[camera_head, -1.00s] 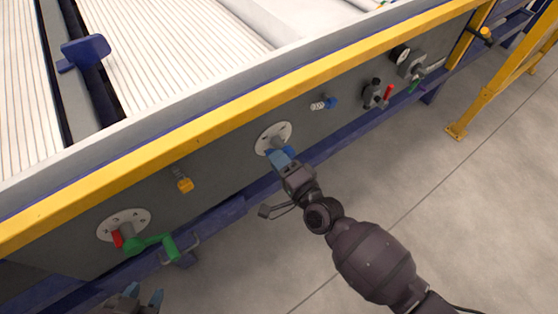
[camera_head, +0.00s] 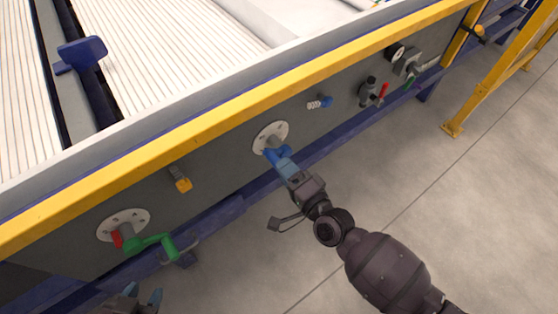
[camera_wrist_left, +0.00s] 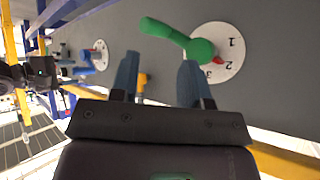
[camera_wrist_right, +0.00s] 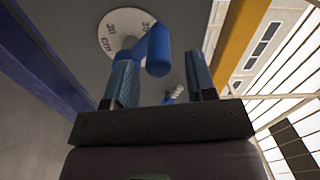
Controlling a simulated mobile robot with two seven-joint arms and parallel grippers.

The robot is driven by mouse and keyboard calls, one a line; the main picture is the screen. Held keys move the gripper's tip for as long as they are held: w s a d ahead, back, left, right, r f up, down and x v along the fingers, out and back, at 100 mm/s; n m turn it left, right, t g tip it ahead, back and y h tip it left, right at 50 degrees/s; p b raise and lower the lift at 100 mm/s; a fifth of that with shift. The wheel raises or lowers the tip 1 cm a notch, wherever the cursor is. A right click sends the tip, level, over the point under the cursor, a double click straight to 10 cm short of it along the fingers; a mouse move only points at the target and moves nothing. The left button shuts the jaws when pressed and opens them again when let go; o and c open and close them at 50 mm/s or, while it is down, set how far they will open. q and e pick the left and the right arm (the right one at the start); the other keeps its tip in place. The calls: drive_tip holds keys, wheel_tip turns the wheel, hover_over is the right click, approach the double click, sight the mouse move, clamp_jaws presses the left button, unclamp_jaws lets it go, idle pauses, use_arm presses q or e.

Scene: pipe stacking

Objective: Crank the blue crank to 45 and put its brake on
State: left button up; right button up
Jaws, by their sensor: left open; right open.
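The blue crank (camera_head: 272,155) sits on a white round dial (camera_head: 270,136) on the grey side panel. In the right wrist view, the crank's blue handle (camera_wrist_right: 158,50) points toward the camera, and the dial (camera_wrist_right: 112,42) shows 30 and cm; the pointer is not clear. My right gripper (camera_head: 287,167) is open at the crank; in its wrist view (camera_wrist_right: 162,85) the handle appears between the fingertips, contact unclear. A blue knob with a spring (camera_head: 325,102), possibly the brake, is up and right of the dial. My left gripper (camera_head: 141,298) is open and empty at the lower left.
A green crank (camera_head: 150,242) with a red pointer on a numbered dial (camera_head: 125,220) is at left; it also shows in the left wrist view (camera_wrist_left: 185,40). A yellow knob (camera_head: 183,185) lies between the dials. A yellow rail (camera_head: 200,130) runs above.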

use_arm(q)
drive_tip(key=shift+s+a+f, duration=0.15)
drive_tip(key=shift+s+f, duration=0.05)
drive_tip(key=shift+s, duration=0.2)
use_arm(e)
drive_tip(key=v, duration=0.6)
drive_tip(key=shift+s+d, duration=0.25)
drive_tip(key=shift+s, duration=0.05)
